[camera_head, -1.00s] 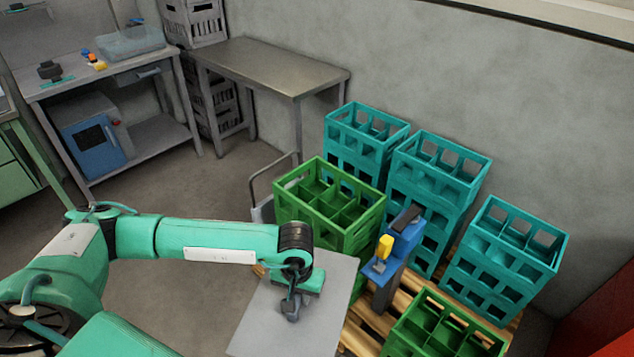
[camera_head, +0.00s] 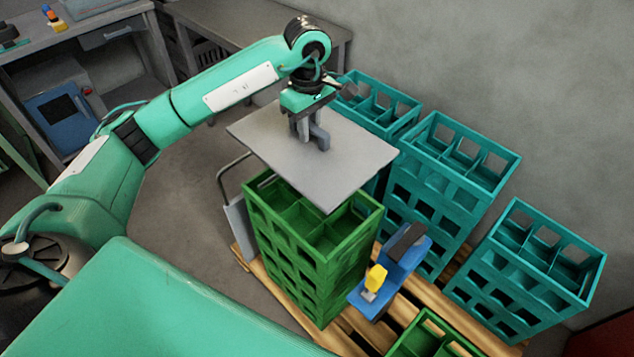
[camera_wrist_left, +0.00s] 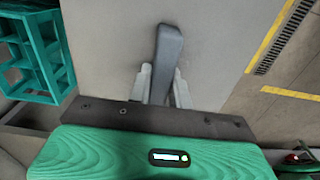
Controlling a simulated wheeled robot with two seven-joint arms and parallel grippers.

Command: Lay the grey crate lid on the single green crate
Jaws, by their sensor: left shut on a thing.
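The grey crate lid (camera_head: 352,163) is a flat plate with a raised handle. My left gripper (camera_head: 310,128) is shut on that handle, also in the left wrist view (camera_wrist_left: 163,85). The lid hangs over the back part of a tall green crate stack (camera_head: 305,270) and hides some of its top. The lid looks apart from the stack, but the gap is hard to judge. Another green crate (camera_head: 425,340) stands at the bottom edge, partly out of frame; its top is open and only its rear part shows. My right gripper is not in view.
Teal crate stacks (camera_head: 450,190) stand to the right and behind. Wooden pallet boards (camera_head: 350,335) lie beneath. A metal table (camera_head: 215,25) is at the back left.

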